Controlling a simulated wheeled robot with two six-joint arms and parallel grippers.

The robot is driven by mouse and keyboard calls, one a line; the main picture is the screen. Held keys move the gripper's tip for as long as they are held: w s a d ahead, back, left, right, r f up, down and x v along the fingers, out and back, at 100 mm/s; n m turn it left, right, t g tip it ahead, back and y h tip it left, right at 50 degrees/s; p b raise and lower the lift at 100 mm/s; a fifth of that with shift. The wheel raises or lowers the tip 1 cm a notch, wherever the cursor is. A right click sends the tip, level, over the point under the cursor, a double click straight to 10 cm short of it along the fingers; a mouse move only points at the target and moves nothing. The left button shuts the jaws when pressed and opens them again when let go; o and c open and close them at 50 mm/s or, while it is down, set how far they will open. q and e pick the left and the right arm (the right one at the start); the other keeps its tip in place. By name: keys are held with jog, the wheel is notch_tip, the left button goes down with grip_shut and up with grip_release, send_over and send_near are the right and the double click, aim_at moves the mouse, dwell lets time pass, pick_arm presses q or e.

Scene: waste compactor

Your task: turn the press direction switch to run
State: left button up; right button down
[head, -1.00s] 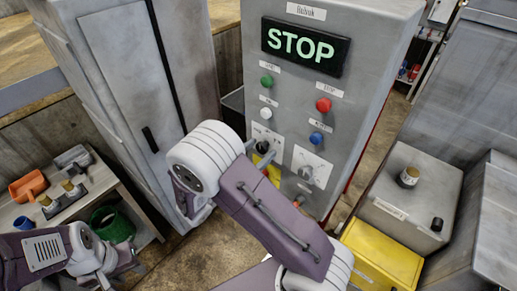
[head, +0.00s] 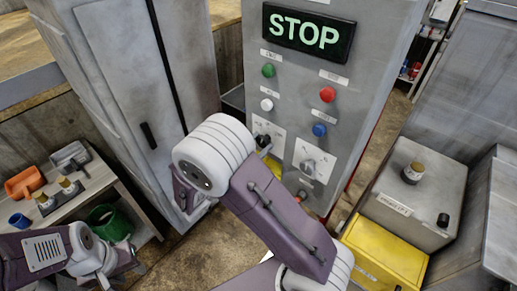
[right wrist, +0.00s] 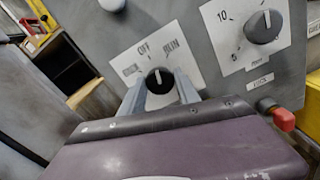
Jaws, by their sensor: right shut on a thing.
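The press direction switch is a black knob (right wrist: 160,82) with a white pointer line on a white plate, seen in the right wrist view. The plate has OFF at its top, RUN to the right and a third label to the left. The pointer looks turned towards OFF. My right gripper (right wrist: 161,92) is shut on the knob, one finger on each side. In the head view the switch (head: 263,141) shows just above my right arm, which hides the gripper. My left gripper (head: 122,262) is low at the left, away from the panel; its fingers are unclear.
The grey cabinet carries a lit STOP display (head: 308,33), green (head: 268,70), red (head: 327,94), white (head: 266,105) and blue (head: 319,130) buttons. A second dial (right wrist: 263,27) sits right of the switch. A yellow box (head: 385,255) stands at the right, a workbench with tools at the left.

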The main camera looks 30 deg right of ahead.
jog(key=m+b, duration=0.4)
jog(key=shift+f, duration=0.3)
jog(key=shift+r+m+b, duration=0.2)
jog(key=shift+m+b, duration=0.95)
jog(key=shift+m, duration=0.15)
jog(key=c, duration=0.9)
grip_release()
jog(key=b+v, duration=0.2)
jog(key=v, duration=0.7)
